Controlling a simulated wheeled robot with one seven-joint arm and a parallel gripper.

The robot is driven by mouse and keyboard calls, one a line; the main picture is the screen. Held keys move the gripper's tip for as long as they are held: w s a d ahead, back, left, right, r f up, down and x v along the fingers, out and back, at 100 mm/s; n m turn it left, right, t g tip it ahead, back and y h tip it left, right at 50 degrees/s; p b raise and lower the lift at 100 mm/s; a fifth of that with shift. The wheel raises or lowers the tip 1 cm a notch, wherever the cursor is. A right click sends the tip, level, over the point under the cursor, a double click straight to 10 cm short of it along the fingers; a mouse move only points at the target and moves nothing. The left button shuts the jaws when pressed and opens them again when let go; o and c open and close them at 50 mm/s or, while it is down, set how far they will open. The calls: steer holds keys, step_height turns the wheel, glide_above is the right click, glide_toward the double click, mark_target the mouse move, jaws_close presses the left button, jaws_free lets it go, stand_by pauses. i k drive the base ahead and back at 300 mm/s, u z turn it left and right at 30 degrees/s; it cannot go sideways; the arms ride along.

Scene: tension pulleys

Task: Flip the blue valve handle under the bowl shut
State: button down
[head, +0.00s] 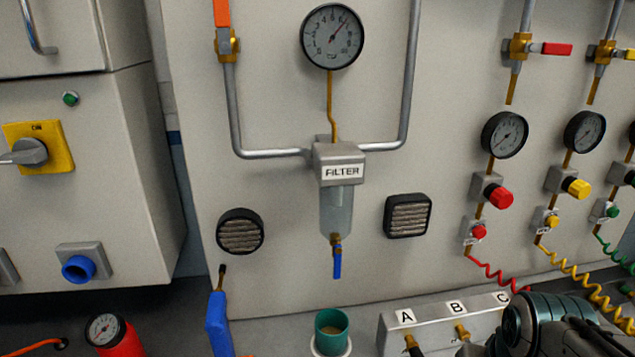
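The blue valve handle (337,263) hangs straight down from a small brass valve (335,241) under the clear filter bowl (336,209). The handle lies in line with the drain outlet. The bowl sits below a grey block labelled FILTER (342,171). A dark rounded part of my arm shows at the bottom right corner, well to the right of and below the handle. My gripper's fingers are not visible, and nothing of mine touches the handle.
A green cup (331,331) stands below the handle. A blue bottle-like object (219,322) stands at lower left. Vents (240,231) and (407,215) flank the bowl. A block with ports A, B, C (440,317) lies at lower right. The panel directly around the handle is clear.

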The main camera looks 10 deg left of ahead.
mark_target(339, 248)
steer(key=u, duration=0.95)
